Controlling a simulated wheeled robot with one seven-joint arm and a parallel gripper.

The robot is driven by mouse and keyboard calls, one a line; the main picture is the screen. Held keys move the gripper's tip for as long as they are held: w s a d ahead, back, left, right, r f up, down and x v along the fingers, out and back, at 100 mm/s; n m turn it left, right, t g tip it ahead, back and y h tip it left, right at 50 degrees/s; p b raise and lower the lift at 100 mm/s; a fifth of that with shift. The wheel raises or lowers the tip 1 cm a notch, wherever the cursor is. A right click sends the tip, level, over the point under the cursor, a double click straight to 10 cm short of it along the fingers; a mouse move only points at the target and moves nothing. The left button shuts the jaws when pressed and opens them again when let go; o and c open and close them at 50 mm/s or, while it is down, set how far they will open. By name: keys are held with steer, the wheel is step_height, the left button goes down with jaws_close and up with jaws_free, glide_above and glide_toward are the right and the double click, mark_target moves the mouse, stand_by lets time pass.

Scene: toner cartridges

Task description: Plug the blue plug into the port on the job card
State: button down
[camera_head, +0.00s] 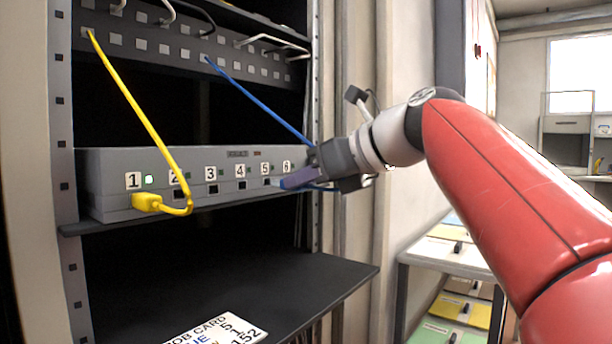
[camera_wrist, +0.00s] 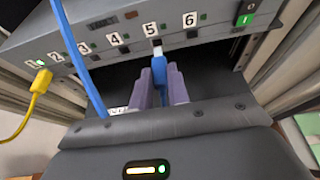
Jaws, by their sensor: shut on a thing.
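My gripper (camera_head: 290,181) is at the right part of the grey switch box's front, by ports 5 and 6. Its purple fingers (camera_wrist: 159,84) are shut on the blue plug (camera_wrist: 159,70). In the wrist view the plug points at port 5 (camera_wrist: 157,42), with its tip just in front of or at the opening; I cannot tell whether it is inside. The blue cable (camera_head: 255,100) runs up to the upper panel. The job card (camera_head: 217,331) lies at the bottom, cut off; "CARD", "UE", "5" and "152" show.
A yellow plug (camera_head: 147,202) sits in port 1, beside a green light, and its cable (camera_head: 130,100) loops up to the upper panel. Ports 2, 3 and 4 look empty. The black shelf (camera_head: 290,285) below is mostly bare. A rack post (camera_head: 314,100) stands close to my gripper.

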steer(key=shift+w+a+p, duration=0.5)
steer(key=shift+a+p, duration=0.1)
steer(key=shift+p, duration=0.1)
stand_by(1.2)
steer(key=shift+w+a, duration=0.6)
steer(key=shift+a, duration=0.2)
stand_by(1.0)
steer(key=c, duration=1.3)
jaws_free()
steer(key=v, duration=0.7)
steer(key=s+d+f+n+g+h, duration=0.1)
steer(key=s+d+f+n+h, duration=0.2)
steer(key=f, duration=1)
steer(key=s+d+f+n+g+h, duration=0.1)
steer(key=s+d+f+n+h, duration=0.3)
steer(key=s+f+n, duration=0.6)
steer(key=s+d+f+n+h, duration=0.3)
steer(key=s+d+f+n, duration=0.3)
steer(key=f+n, duration=0.6)
steer(key=shift+s+f+n+g+h, duration=0.15)
steer(key=shift+f+g+h, duration=0.05)
steer(key=shift+f, duration=1.1)
steer(key=shift+s+f+n+g+h, duration=0.15)
steer(key=shift+f+g+h, duration=0.05)
steer(key=shift+f, duration=1.15)
